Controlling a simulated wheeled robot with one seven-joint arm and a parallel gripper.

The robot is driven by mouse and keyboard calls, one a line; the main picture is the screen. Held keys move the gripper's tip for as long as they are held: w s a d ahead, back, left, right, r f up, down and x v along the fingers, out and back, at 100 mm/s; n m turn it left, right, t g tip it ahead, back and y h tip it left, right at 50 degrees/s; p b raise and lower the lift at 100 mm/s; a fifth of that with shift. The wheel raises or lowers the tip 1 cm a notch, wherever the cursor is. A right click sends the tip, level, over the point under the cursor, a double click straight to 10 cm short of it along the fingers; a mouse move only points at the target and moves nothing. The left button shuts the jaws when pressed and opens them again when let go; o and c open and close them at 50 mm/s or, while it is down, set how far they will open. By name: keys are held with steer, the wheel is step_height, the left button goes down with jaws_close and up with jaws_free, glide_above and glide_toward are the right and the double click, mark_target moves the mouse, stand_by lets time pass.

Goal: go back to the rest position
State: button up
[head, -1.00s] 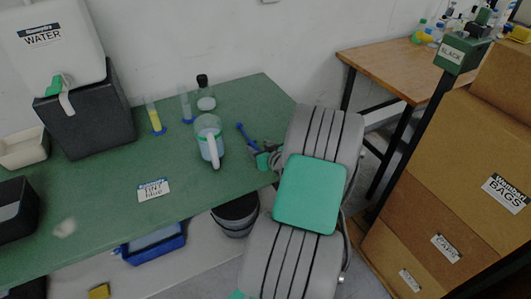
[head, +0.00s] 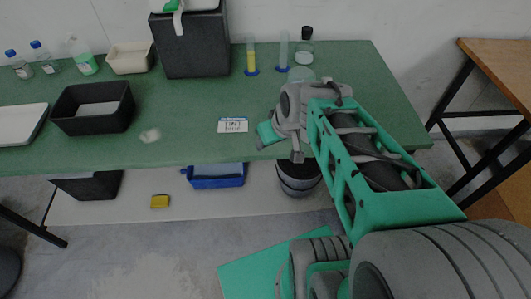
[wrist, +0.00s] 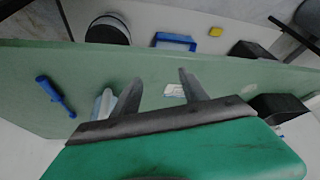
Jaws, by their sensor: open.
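My gripper (wrist: 160,85) shows in the wrist view with its two fingers spread apart and nothing between them. In the head view my gripper (head: 268,134) is above the front edge of the green table (head: 190,145), right of the white label card (head: 232,125). The card also shows in the wrist view (wrist: 174,90), beyond the fingers. My arm reaches in from the lower right and hides part of the table's right side. A clear jug (head: 300,74) is mostly hidden behind my arm.
Two cylinders (head: 252,58), a black tray (head: 92,108) and a black block (head: 192,48) stand on the table. A blue tray (head: 216,177) and a dark bucket (head: 299,180) are below. A wooden table (head: 500,75) stands right.

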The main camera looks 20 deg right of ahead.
steer(key=s+a+r+m+g, duration=0.1)
steer(key=s+a+r, duration=0.2)
steer(key=s, duration=0.3)
steer(key=shift+s+a+g+h, duration=0.15)
steer(key=shift+a+g+h, duration=0.15)
steer(key=shift+a, duration=0.55)
steer(key=shift+r, duration=0.1)
